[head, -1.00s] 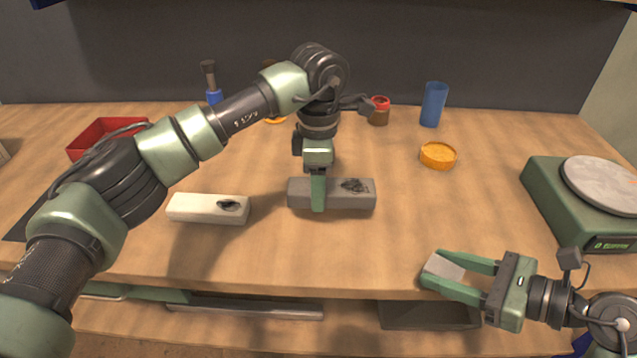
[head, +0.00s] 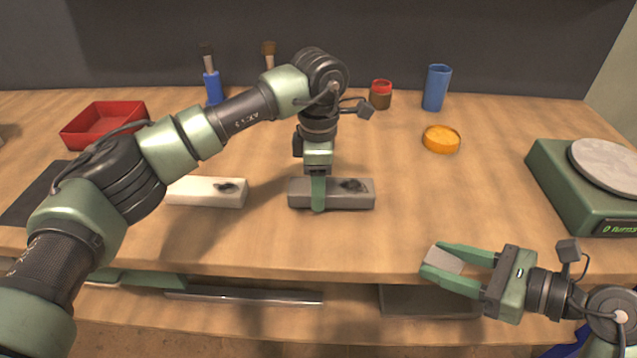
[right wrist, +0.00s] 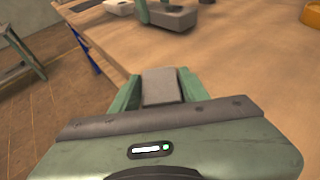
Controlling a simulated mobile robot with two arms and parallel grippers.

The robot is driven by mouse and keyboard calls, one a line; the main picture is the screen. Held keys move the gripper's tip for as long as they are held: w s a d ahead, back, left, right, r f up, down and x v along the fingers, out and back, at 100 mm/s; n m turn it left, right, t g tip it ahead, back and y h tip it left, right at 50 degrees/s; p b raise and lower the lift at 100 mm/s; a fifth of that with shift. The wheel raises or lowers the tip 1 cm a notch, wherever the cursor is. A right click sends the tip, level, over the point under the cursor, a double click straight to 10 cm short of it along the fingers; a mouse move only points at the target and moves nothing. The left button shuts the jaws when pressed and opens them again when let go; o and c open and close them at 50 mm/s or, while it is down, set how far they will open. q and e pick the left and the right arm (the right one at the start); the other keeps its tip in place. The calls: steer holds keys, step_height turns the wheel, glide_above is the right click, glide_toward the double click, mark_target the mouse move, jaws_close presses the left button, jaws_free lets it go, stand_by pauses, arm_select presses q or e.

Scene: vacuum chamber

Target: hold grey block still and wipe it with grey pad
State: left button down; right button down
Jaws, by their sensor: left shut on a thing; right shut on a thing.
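The grey block (head: 345,194) lies on the table in the middle of the head view, with a black smudge on the right part of its top. My left gripper (head: 318,200) points down and is shut on the block left of the smudge. My right gripper (head: 436,264) is shut on the grey pad (head: 444,259), near the table's front edge, apart from the block and to its lower right. In the right wrist view the pad (right wrist: 161,87) sits between the green fingers, and the block (right wrist: 172,17) shows at the top.
A white block (head: 207,191) with a black smudge lies left of the grey block. The table between pad and block is clear.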

arm_select(q)
steer(key=shift+f, duration=0.2)
stand_by(0.3)
steer(key=shift+f+b, duration=0.3)
steer(key=shift+f, duration=0.05)
steer(key=c, duration=0.6)
jaws_free()
steer(key=shift+s, duration=0.1)
steer(key=c, duration=1.4)
